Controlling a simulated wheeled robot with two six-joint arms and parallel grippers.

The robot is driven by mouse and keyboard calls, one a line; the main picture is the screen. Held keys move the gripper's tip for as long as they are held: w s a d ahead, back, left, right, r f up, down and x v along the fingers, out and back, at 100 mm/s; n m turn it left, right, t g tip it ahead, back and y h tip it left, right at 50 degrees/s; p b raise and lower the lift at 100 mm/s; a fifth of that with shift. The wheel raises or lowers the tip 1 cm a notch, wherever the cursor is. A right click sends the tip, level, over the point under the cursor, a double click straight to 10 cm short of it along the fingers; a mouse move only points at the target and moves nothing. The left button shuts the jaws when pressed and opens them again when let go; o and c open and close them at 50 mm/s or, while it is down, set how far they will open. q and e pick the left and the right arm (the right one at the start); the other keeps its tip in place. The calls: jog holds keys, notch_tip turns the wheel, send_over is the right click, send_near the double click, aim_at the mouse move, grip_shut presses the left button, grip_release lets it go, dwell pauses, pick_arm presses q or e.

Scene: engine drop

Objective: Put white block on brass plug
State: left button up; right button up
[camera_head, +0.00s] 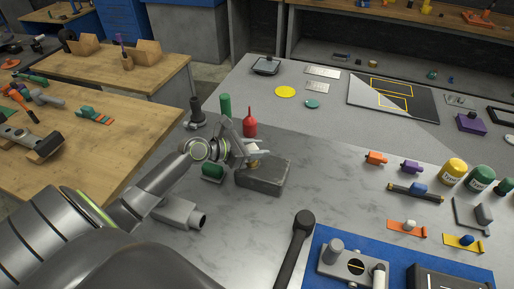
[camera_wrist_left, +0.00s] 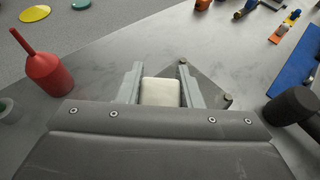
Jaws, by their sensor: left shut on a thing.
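My left gripper (camera_head: 250,150) is shut on the white block (camera_head: 251,147). In the left wrist view the white block (camera_wrist_left: 160,92) sits between the two fingers of my left gripper (camera_wrist_left: 161,83). A small brass-coloured bit, seemingly the brass plug (camera_head: 254,163), shows just under the fingers, at the top of a grey metal block (camera_head: 262,180). I cannot tell whether the white block touches it. In the wrist view the plug is hidden, and part of the grey block (camera_wrist_left: 205,86) shows with bolts at its corners. My right gripper is not in view.
A red oil can (camera_head: 250,127), a green cylinder (camera_head: 225,106) and a dark green roller (camera_head: 213,171) stand close around the gripper. A black-headed tool (camera_head: 303,222) lies to the right, beside a blue mat (camera_head: 318,246).

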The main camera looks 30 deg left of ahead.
pick_arm(q)
jog(key=o, duration=1)
jog(key=shift+f, duration=0.1)
jog(key=shift+r, duration=0.2)
jog(key=shift+s+a, duration=0.25)
jog(key=shift+s, duration=0.05)
jog(key=b+v, duration=0.1)
jog(key=v, duration=1)
jog(key=shift+r, duration=0.15)
jog(key=shift+s, duration=0.1)
